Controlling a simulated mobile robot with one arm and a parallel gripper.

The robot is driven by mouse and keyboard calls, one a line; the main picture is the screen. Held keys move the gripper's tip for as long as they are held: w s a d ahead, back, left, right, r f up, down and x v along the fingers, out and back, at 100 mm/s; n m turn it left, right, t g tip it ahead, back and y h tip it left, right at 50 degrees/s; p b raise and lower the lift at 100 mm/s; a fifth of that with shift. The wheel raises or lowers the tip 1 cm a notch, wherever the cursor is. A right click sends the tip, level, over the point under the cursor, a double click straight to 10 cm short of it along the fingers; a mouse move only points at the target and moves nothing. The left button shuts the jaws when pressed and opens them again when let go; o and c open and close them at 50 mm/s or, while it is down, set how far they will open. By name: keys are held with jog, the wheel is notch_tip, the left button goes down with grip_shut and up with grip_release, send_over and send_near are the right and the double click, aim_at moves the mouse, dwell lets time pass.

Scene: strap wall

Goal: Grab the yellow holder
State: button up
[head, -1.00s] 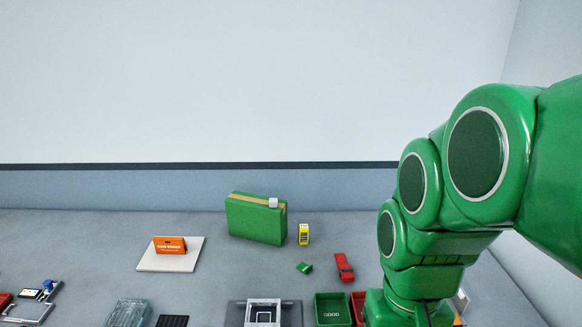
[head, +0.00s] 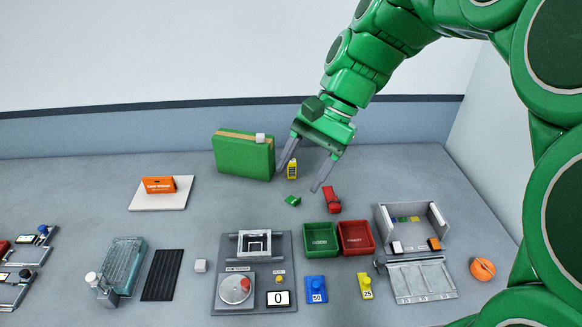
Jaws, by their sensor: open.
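A small upright yellow object with dark markings (head: 293,170), which looks like the yellow holder, stands on the grey table just right of the green case (head: 243,157). My gripper (head: 298,180) is open and empty, pointing down. In the head view its two fingers appear on either side of the yellow object, the left finger overlapping the gap between it and the green case. I cannot tell how far the fingers are from it in depth, and no contact shows.
A green block (head: 293,200) and a red object (head: 332,200) lie in front. Green (head: 307,252) and red (head: 371,250) bins stand nearer. A yellow piece marked 25 (head: 366,291) is at the front. An orange box (head: 160,185) sits on a white board at left.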

jog(key=w+a+r+m+y, duration=0.15)
jog(key=w+m+y, duration=0.3)
jog(key=w, duration=1.35)
jog(key=w+d+f+m+t+y, duration=0.15)
jog(key=w+d+f+m, duration=0.25)
jog(key=w, duration=0.6)
jog(key=w+d+f+m+t+y, duration=0.1)
jog(key=w+d+f+m+y, duration=0.2)
jog(key=w, duration=0.7)
send_near(287, 177)
jog(key=shift+s+a+r+m+h, duration=0.1)
jog(key=shift+a+r+m+h, duration=0.35)
jog(key=shift+a+r, duration=0.6)
jog(key=shift+a+f, duration=0.35)
jog(key=shift+a, duration=0.05)
jog(key=shift+r+x, duration=0.15)
jog(key=shift+x, duration=1.6)
jog(key=shift+r+x, duration=0.15)
jog(key=shift+x, duration=1.6)
jog(key=c, duration=1.1)
